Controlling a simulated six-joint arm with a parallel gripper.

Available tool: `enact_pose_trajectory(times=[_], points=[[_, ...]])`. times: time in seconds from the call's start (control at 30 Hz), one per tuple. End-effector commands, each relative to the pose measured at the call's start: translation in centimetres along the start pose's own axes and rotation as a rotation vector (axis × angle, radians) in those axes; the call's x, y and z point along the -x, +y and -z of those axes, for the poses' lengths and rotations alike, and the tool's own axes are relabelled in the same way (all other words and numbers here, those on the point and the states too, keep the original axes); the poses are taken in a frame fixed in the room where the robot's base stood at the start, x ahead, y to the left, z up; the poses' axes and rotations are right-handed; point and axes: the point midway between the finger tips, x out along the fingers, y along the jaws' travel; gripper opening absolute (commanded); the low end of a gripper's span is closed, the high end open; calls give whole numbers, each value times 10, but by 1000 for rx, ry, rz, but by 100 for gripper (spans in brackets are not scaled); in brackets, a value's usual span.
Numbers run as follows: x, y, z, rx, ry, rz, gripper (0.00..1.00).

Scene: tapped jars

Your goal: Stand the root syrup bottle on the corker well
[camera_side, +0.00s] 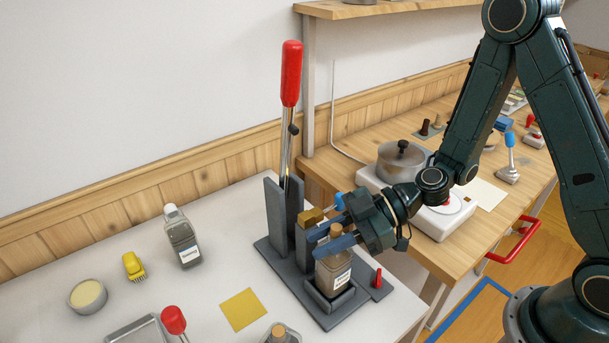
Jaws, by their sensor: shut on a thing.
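My gripper (320,241) is shut on a bottle (331,272) with brownish contents, a cork-coloured top and a white label. The label is too small to read, so I cannot confirm that it is the root syrup. The bottle is upright, with its lower end at the square grey corker well (319,304). I cannot tell whether its base touches the well's floor. The corker (278,218) has grey uprights, a brass-coloured block and a tall red-handled lever standing up. My blue fingers hide part of the bottle's upper body.
A yellow square (243,310) lies left of the corker. Another stoppered bottle (279,336) is cut off at the bottom edge. A pot (404,163) stands behind right.

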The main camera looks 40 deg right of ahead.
Motion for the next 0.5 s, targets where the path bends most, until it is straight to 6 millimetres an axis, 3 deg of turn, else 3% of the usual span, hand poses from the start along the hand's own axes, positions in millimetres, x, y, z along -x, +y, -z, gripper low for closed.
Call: enact_pose_trajectory(times=[0.5], points=[[-6, 0, -15, 1, 2, -2, 0]])
